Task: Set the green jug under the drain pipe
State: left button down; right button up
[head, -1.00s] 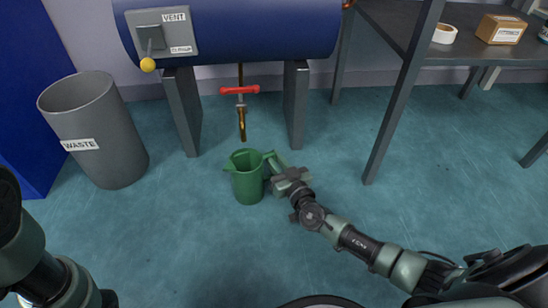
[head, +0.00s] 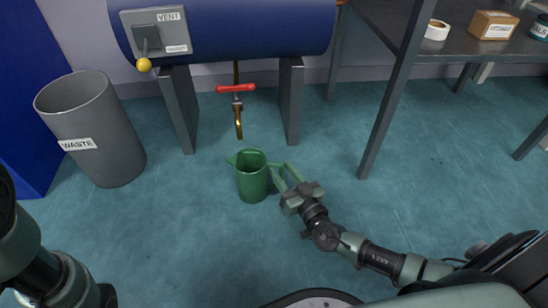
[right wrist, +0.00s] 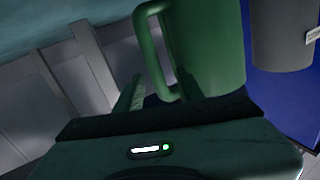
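The green jug (head: 252,183) stands upright on the floor in the head view, its spout toward the upper left and its handle toward my right gripper. The brass drain pipe (head: 239,125) with a red tap handle hangs from the blue tank. Its outlet appears above and slightly left of the jug's mouth. My right gripper (head: 284,178) is open at the jug's right side. In the right wrist view, its fingers stand apart on either side of the jug's handle (right wrist: 146,50); contact cannot be told. My left gripper is out of view.
A grey waste bin (head: 92,135) stands on the left. The blue tank (head: 250,30) rests on grey legs, and the pipe hangs between them. A dark table (head: 465,45) with tape and a box is at the right. The floor around the jug is clear.

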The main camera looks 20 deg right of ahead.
jog(key=s, duration=0.4)
jog(key=shift+s+d+r+p, duration=0.15)
jog(key=shift+d+p, duration=0.1)
jog(key=shift+p, duration=0.05)
jog(key=o, duration=1.4)
jog(key=shift+c, duration=0.2)
jog(key=shift+s, duration=0.1)
jog(key=s+p, duration=0.2)
jog(key=s, duration=0.5)
jog(key=shift+s+d, duration=0.3)
jog(key=shift+d, duration=0.1)
